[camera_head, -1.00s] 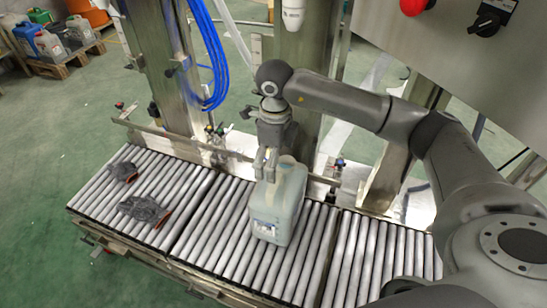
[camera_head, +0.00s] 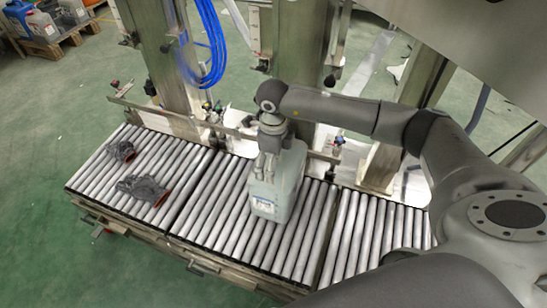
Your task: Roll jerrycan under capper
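The jerrycan (camera_head: 284,186) is a pale grey-green, translucent container with a label low on its near side. It stands upright on the roller conveyor (camera_head: 222,222), right of its middle in the picture. My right gripper (camera_head: 266,170) points down at the jerrycan's upper left part. Its fingers overlap the top, hiding the neck and handle. I cannot tell whether they touch or grip it. I cannot clearly make out the capper head in this view. My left gripper is not in view.
Two dark gloves (camera_head: 143,188) (camera_head: 121,151) lie on the rollers at the left. A rail (camera_head: 158,121) and steel posts (camera_head: 276,60) stand behind the conveyor. Blue hoses (camera_head: 212,45) hang at the back. The rollers right of the jerrycan are free.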

